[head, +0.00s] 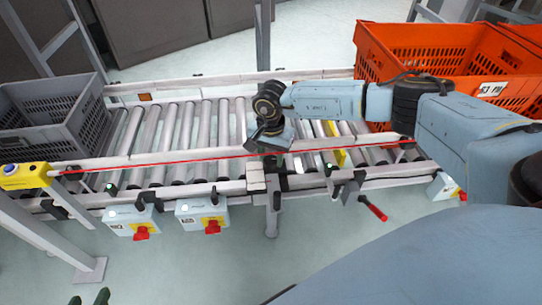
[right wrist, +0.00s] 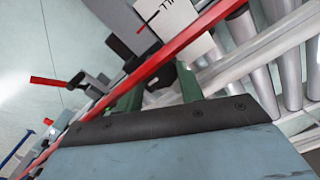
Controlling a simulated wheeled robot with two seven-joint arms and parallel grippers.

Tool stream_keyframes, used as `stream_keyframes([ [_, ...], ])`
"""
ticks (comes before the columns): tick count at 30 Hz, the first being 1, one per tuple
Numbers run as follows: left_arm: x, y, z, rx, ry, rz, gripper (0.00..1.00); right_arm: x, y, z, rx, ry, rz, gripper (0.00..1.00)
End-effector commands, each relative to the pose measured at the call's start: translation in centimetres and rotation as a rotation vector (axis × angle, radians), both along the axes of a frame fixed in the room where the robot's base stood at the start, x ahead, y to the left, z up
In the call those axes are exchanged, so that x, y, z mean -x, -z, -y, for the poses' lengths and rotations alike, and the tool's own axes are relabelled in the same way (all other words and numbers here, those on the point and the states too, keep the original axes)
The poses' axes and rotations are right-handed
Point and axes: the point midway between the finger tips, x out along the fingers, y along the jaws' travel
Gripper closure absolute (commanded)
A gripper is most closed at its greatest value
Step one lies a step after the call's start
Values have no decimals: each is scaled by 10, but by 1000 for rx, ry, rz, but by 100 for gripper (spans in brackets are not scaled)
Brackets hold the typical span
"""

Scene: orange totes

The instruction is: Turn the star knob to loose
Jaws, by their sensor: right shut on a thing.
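The star knob is mostly hidden; a dark part of it (right wrist: 162,78) shows between the green fingers in the right wrist view. My right gripper (right wrist: 160,92) is shut on it, beside the red cord and below a white label plate. In the head view my right gripper (head: 284,176) reaches down at the conveyor's front rail, and the knob is hidden there by the gripper. I cannot read the knob's turn. My left gripper (head: 90,298) shows only its green fingertips at the bottom left edge, apart and empty, away from the conveyor.
A red cord (head: 200,157) runs along the front of the roller conveyor (head: 190,130). A red-handled lever (head: 373,208) sticks out to the right of the gripper. Switch boxes with red knobs (head: 203,218) hang at the left. Orange totes (head: 410,62) and a grey tote (head: 50,115) stand on the conveyor.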

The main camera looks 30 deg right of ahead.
Motion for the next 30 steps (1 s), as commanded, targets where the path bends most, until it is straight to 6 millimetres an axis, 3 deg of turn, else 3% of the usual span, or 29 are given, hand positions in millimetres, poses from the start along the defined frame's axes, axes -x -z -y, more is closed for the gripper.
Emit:
stream_keyframes([
  [17, -2, -2, 1, 4, 2, 14, 64, 0, 0, -1, -1, -31, 1, 85],
  [18, -2, -2, 1, 4, 2, 14, 64, 0, 0, -1, -1, -31, 1, 57],
  [22, -2, -2, 1, 4, 2, 14, 64, 0, 0, 0, -1, -30, 1, 41],
  [30, -2, -2, 1, 4, 2, 14, 64, 0, 0, 0, 0, -28, 0, 41],
])
